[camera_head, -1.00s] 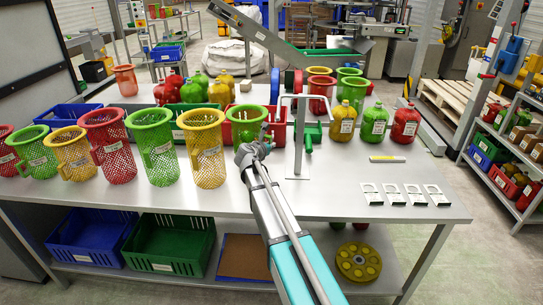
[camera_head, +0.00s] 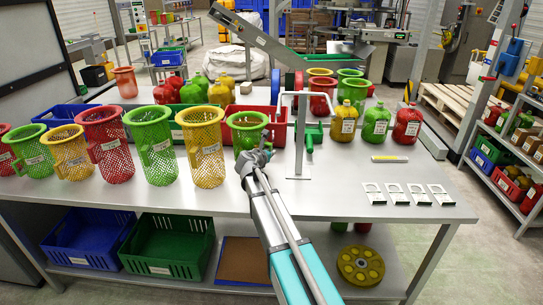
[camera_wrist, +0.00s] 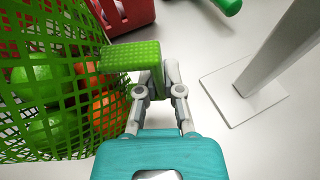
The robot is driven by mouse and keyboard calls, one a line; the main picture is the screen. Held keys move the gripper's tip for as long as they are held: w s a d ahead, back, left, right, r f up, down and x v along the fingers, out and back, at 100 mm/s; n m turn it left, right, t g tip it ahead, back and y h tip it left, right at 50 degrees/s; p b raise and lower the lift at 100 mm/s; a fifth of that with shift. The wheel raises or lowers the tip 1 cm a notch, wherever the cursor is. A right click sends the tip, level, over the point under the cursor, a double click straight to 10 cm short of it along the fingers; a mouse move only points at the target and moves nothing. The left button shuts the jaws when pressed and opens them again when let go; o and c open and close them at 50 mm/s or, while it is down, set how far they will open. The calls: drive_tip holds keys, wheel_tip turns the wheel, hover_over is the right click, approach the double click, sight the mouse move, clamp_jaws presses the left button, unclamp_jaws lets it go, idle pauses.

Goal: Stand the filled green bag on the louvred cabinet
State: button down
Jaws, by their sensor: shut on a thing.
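A green mesh container (camera_head: 245,134) with a wide rim stands or hangs near the middle of the table, left of the metal stand. The wrist view shows its open mesh (camera_wrist: 45,105) with green and orange-red round things inside. My gripper (camera_head: 257,157) is shut on its green dotted handle (camera_wrist: 130,55), right of the mesh; the fingertips (camera_wrist: 155,75) are partly hidden by the handle. Whether its base touches the table is hidden. I cannot make out a louvred cabinet for sure.
A metal stand (camera_head: 301,130) on a flat base is close right of my gripper. A red bin (camera_head: 278,128) is behind the container. A yellow mesh container (camera_head: 204,150) stands to the left. White tags (camera_head: 395,194) lie at right; the table front is mostly clear.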

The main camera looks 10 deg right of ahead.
drive_tip(key=c, duration=0.8)
unclamp_jaws()
drive_tip(key=p+v, duration=0.3)
drive_tip(key=v, duration=0.9)
drive_tip(key=shift+p, duration=0.3)
drive_tip(key=shift+o, duration=0.4)
